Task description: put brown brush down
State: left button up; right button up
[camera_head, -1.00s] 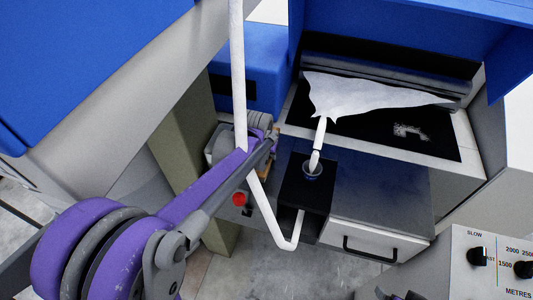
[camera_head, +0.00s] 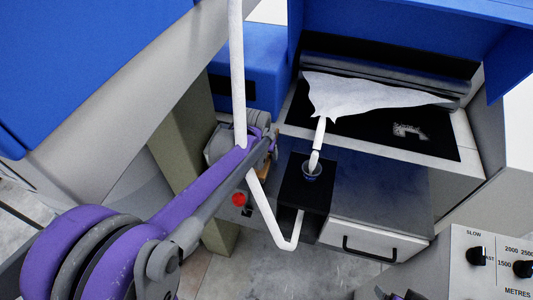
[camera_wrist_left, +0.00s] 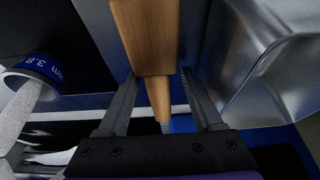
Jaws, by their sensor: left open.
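The brown brush (camera_wrist_left: 149,35) shows in the left wrist view as a wooden block with a narrower tapered end. It lies between the two spread fingers of my left gripper (camera_wrist_left: 159,74), with gaps on both sides. In the head view, my left gripper (camera_head: 273,143) is at the machine's side by the roller end. A small brown patch of the brush (camera_head: 264,171) shows below it; the arm hides most of the rest. What bears the brush is hard to tell. Only a dark piece at the bottom edge may belong to my right gripper.
A white bent pipe (camera_head: 238,75) runs close to my left gripper. White web (camera_head: 370,93) lies behind. A red button (camera_head: 239,199) sits below the arm.

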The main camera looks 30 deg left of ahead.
pick_arm(q)
jog(key=p+v, duration=0.1)
jog(key=v, duration=1)
jog(key=s+d+f+m, duration=0.1)
jog(key=s+d+f, duration=0.4)
jog(key=s, duration=0.3)
jog(key=s+d+f+m+t+h, duration=0.1)
jog(key=s+d+f, duration=0.4)
jog(key=s, duration=0.3)
jog(key=shift+s+m, duration=0.2)
jog(key=shift+m, duration=0.2)
